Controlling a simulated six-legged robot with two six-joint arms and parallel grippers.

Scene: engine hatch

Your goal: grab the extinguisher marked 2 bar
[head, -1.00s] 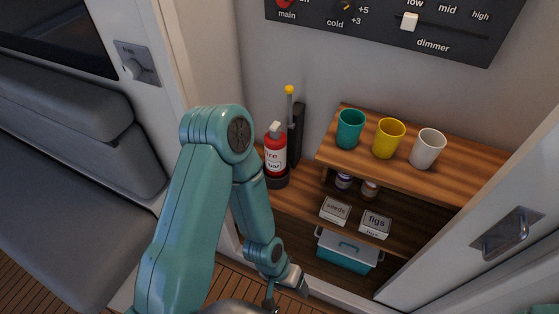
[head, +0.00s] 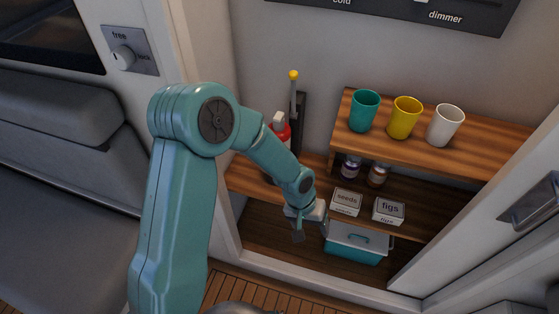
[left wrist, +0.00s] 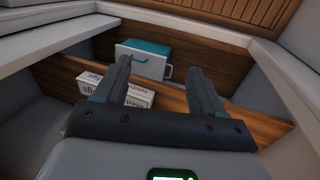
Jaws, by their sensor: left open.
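The red extinguisher (head: 284,131) stands on the wooden shelf against the back wall in the head view. My left arm covers most of it, so only its upper part shows and its label is hidden. My left gripper (head: 298,228) is open and empty, in front of the shelf, lower than the extinguisher and to its right. In the left wrist view the two fingers of my left gripper (left wrist: 158,85) are spread apart, with the shelf and boxes beyond. The extinguisher is not seen there. My right gripper is not in view.
Teal (head: 364,110), yellow (head: 404,118) and white (head: 445,125) cups stand on the upper shelf. Below are two jars, a seeds box (head: 346,202), a figs box (head: 388,211) and a teal-and-white cooler (head: 357,243). A yellow-topped lever (head: 294,95) rises behind the extinguisher.

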